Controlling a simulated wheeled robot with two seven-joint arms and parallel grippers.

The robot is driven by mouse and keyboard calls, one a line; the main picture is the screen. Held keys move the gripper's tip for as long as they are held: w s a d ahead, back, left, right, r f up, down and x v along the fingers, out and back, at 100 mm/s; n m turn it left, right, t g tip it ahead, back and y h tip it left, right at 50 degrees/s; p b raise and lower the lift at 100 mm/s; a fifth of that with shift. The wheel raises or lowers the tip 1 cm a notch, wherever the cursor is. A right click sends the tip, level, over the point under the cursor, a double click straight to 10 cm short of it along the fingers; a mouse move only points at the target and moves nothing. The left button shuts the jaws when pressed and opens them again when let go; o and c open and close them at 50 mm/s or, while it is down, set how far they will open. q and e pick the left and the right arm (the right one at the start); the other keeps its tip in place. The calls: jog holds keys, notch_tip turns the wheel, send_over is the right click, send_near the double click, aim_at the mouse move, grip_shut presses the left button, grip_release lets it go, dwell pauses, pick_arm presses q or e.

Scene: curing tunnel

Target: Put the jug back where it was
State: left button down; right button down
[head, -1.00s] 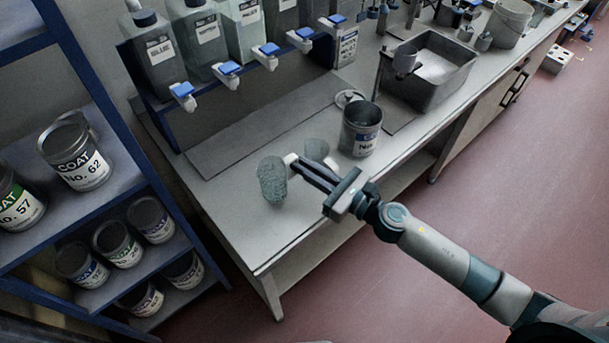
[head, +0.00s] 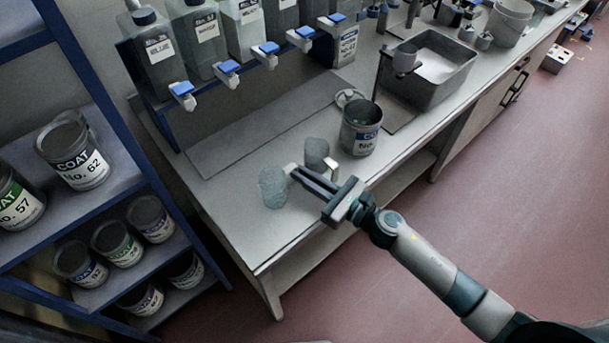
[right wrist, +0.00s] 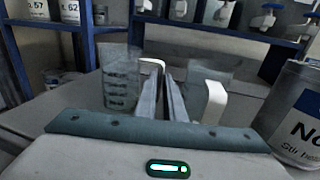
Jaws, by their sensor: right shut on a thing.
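A clear measuring jug (head: 272,188) with a white handle is upright at the left of the bench. In the right wrist view this jug (right wrist: 119,88) shows dark scale marks, and its handle reaches between my fingers. My right gripper (head: 292,170) is shut on that handle; its fingers (right wrist: 167,85) show in the wrist view. I cannot tell whether the jug's base touches the bench. A second clear jug (head: 315,150) with a white handle (head: 332,171) stands just right of my fingers, and its handle (right wrist: 213,102) is close beside them in the wrist view. My left gripper is out of view.
A grey labelled can (head: 361,130) stands right of the second jug. A sink (head: 440,90) is farther right. Bottles with blue taps (head: 228,68) line the back of the bench (head: 235,225). A blue shelf with paint cans (head: 82,165) is at left. The bench's front left is clear.

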jog(key=shift+f, duration=0.1)
jog(key=shift+f, duration=0.1)
jog(key=c, duration=1.9)
grip_release()
jog(key=shift+o, duration=0.2)
jog(key=shift+r, duration=0.25)
jog(key=shift+s+d+f, duration=0.15)
jog(key=b+v, duration=0.4)
jog(key=v, duration=0.7)
jog(key=shift+s+d+b, duration=0.2)
jog(key=shift+d+b, duration=0.05)
jog(key=shift+b, duration=0.15)
